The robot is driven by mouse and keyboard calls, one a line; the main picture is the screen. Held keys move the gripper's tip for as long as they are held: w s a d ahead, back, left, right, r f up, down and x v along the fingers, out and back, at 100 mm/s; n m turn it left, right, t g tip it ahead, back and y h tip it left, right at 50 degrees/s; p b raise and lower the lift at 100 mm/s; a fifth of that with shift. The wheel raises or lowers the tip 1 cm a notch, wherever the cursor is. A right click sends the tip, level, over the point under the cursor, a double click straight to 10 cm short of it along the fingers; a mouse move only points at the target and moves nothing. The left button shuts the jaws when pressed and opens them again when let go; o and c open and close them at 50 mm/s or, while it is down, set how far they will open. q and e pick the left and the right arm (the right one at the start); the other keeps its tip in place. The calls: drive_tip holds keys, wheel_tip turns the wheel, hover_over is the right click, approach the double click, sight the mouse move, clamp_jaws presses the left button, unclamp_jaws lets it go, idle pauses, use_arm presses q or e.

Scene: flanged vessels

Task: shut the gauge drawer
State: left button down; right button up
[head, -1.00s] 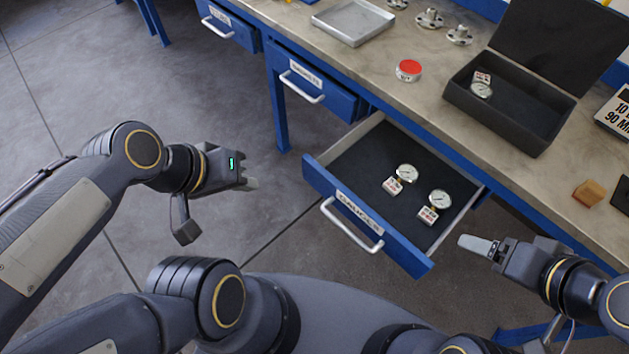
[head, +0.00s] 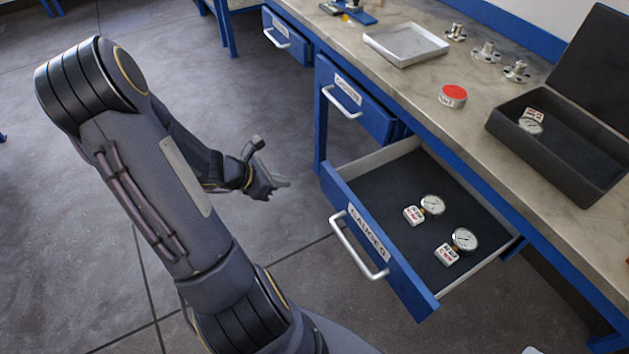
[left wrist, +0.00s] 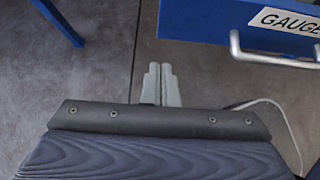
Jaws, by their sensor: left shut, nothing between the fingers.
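The gauge drawer (head: 372,240) is blue, labelled GAUGES, and stands pulled out from under the bench. Two tagged gauges, one (head: 432,205) farther in and one (head: 463,240) nearer the front right, lie on its dark lining. Its silver handle (head: 357,246) faces me. It also shows in the left wrist view (left wrist: 268,56), at the upper right. My left gripper (head: 283,183) is shut and empty, left of the drawer front and apart from it. Its closed fingers (left wrist: 160,82) show in the left wrist view. My right gripper is out of view.
The bench top (head: 430,85) holds a metal tray (head: 405,44), a red-topped round item (head: 453,96), several flanged parts (head: 487,52) and an open black case (head: 560,140) with a gauge inside. Floor left of the drawer is clear.

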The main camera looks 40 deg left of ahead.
sight(321, 180)
use_arm(q)
drive_tip(key=x, duration=0.3)
drive_tip(key=r+x, duration=0.1)
drive_tip(key=x, duration=0.2)
drive_tip(key=w+b+x, duration=0.1)
drive_tip(key=x, duration=0.1)
drive_tip(key=shift+w+d, duration=0.35)
drive_tip(key=shift+d, duration=0.15)
drive_tip(key=shift+w+d, duration=0.15)
drive_tip(key=shift+w, duration=0.3)
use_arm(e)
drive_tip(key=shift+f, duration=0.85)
